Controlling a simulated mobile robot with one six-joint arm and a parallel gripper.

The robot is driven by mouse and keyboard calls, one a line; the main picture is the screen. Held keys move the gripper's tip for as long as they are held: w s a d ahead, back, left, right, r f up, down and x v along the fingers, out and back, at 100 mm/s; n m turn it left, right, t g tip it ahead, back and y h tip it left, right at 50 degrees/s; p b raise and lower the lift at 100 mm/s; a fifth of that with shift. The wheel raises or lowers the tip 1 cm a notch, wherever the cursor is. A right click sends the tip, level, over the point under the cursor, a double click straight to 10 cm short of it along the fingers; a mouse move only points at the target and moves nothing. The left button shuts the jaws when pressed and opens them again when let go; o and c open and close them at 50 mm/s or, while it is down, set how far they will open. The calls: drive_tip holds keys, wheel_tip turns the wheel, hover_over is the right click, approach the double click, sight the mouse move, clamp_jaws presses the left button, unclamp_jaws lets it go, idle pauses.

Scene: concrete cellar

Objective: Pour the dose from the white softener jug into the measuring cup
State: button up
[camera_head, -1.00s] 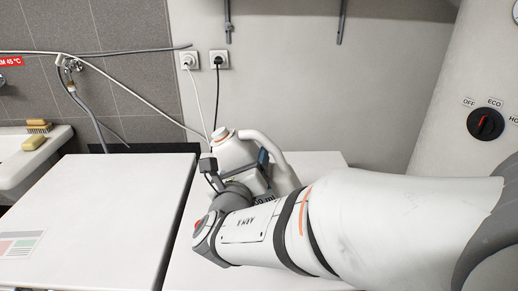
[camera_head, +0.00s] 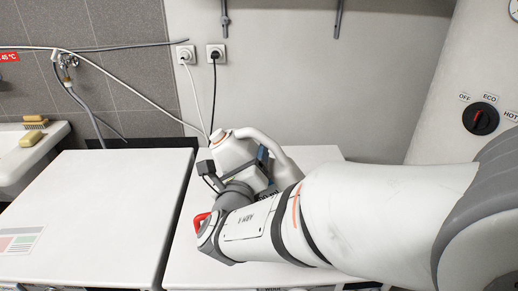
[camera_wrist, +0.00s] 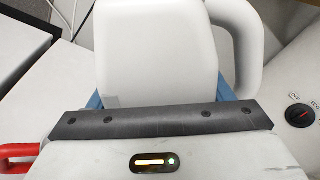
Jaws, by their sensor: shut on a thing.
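The white softener jug (camera_head: 232,152) stands on or just above the right white appliance top, behind my wrist in the head view. Its handle (camera_head: 270,147) curves off to the right. My gripper (camera_head: 262,170) is around the jug's body, shut on it. In the wrist view the jug (camera_wrist: 158,55) fills the middle between blue finger pads (camera_wrist: 226,88), and its handle rises at the right. My arm hides the jug's lower part, so I cannot tell whether its base touches the top. I do not see the measuring cup; my arm covers much of the surface.
The left white appliance top (camera_head: 90,210) is clear apart from a printed label. A sink (camera_head: 25,150) with a brush and sponge is at far left. A hose and cables run along the wall. A white rounded tank with a dial (camera_head: 480,119) stands at right.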

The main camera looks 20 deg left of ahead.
drive_tip(key=shift+d, duration=0.1)
drive_tip(key=shift+d+f+n+p, duration=0.15)
drive_tip(key=shift+d+n+p, duration=0.05)
drive_tip(key=shift+n+p, duration=0.3)
drive_tip(key=shift+f, duration=0.15)
drive_tip(key=shift+w+d+f+n+p, duration=0.1)
drive_tip(key=shift+d+f+n+p, duration=0.3)
drive_tip(key=shift+n, duration=0.4)
drive_tip(key=shift+f+n, duration=0.3)
drive_tip(key=shift+n, duration=0.1)
drive_tip(key=shift+d+f+n, duration=0.15)
drive_tip(key=shift+f+n, duration=0.15)
